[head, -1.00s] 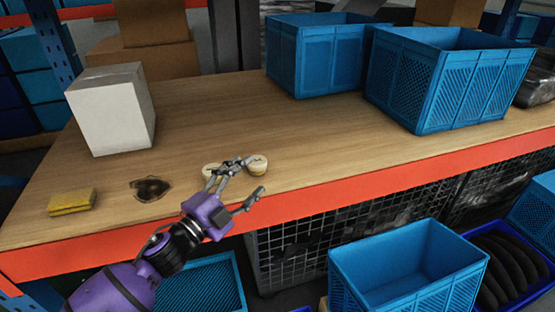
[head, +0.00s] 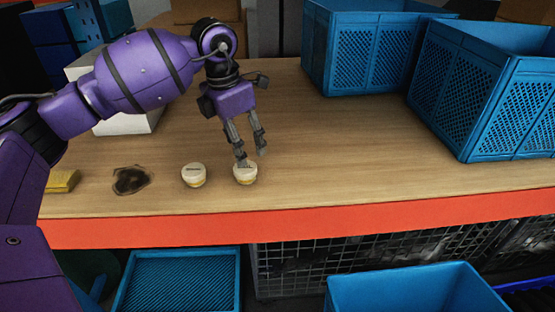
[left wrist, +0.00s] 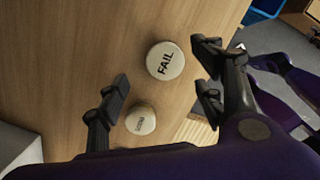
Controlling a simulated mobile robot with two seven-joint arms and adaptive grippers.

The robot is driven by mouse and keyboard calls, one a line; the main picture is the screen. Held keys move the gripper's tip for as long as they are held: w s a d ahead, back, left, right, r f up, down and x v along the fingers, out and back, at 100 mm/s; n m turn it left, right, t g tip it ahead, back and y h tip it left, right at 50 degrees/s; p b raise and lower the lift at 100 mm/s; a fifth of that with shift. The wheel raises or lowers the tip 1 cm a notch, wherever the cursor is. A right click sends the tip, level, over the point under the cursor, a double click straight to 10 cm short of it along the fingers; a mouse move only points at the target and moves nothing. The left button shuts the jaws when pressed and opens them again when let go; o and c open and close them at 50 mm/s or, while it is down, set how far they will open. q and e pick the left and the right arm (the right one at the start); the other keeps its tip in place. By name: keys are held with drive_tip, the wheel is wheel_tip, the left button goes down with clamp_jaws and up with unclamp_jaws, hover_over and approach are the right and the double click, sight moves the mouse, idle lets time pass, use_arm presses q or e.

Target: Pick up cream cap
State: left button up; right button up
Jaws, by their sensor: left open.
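Two round cream caps with yellowish lower bands rest on the wooden shelf top (head: 350,150). In the head view, the left cap (head: 194,175) stands clear and the right cap (head: 245,173) is under my left gripper (head: 251,157). This gripper is open and points down, with one fingertip overlapping the right cap's top edge; I cannot tell whether it touches. In the left wrist view, a cap marked FAIL (left wrist: 165,60) shows between the spread fingers. The other cap (left wrist: 140,120), with small unreadable lettering, lies below it. My right gripper is not in view.
A dark stain (head: 131,180) and a yellow sponge (head: 62,181) lie left of the caps. A white box (head: 130,124) is partly hidden behind my arm. Two blue crates (head: 365,60) (head: 490,90) stand at the back right. The red shelf edge (head: 300,222) runs in front.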

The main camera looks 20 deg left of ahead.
sight(246, 173)
use_arm(q)
drive_tip(key=shift+s+a+f, duration=0.1)
drive_tip(key=shift+s+f, duration=0.15)
drive_tip(key=shift+f, duration=0.4)
drive_tip(key=shift+s+a+f, duration=0.1)
drive_tip(key=shift+s+f, duration=0.1)
drive_tip(key=shift+f, duration=0.4)
drive_tip(key=shift+w+d+f+p, duration=0.15)
drive_tip(key=shift+w+f, duration=0.05)
drive_tip(key=shift+f, duration=0.65)
drive_tip(key=shift+w+d+f+p, duration=0.1)
drive_tip(key=shift+w+f+p, duration=0.1)
drive_tip(key=shift+f, duration=0.7)
drive_tip(key=shift+w+d+f+p, duration=0.15)
drive_tip(key=shift+f, duration=0.7)
drive_tip(key=c, duration=1)
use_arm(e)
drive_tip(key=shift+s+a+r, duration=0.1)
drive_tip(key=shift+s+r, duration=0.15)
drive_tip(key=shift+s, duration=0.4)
